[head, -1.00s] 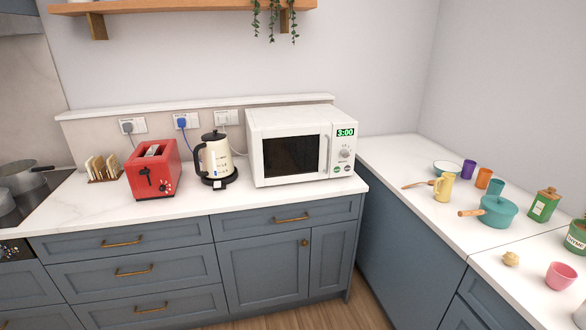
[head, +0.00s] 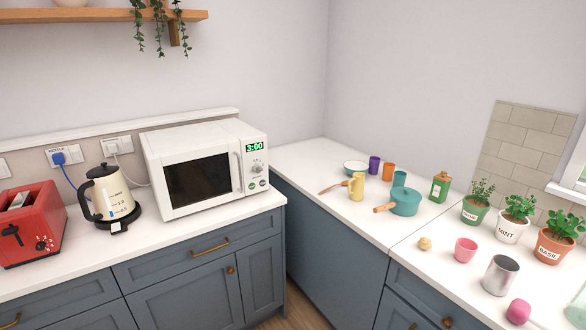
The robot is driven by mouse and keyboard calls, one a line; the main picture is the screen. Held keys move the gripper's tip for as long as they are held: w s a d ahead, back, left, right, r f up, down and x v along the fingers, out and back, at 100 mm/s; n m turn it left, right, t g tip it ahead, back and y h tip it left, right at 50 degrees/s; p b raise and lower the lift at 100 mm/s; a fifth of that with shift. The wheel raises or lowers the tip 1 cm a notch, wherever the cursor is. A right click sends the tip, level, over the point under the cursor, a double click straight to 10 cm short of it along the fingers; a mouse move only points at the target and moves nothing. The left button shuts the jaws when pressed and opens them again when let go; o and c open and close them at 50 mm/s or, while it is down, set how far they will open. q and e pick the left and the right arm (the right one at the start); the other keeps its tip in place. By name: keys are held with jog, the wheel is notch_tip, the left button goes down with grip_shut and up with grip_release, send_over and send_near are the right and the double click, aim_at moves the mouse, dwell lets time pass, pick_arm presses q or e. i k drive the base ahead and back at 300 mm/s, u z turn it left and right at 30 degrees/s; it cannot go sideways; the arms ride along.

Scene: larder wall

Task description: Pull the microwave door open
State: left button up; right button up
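The white microwave (head: 205,165) stands on the back counter, left of the room's corner. Its door (head: 197,181) has a dark window and looks shut. A vertical handle (head: 238,172) runs along the door's right edge. The control panel (head: 256,168) to the right of the handle has a green 3:00 display, a dial and buttons. Neither of my grippers shows in the head view.
Left of the microwave are a cream kettle (head: 110,195) and a red toaster (head: 32,226). The right counter holds a teal pan (head: 405,201), cups, a green canister (head: 439,187) and potted herbs (head: 512,219). The counter just before the microwave is clear.

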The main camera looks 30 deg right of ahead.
aim_at(189, 181)
jog(key=z, duration=0.95)
jog(key=i, duration=0.85)
jog(key=z, duration=0.75)
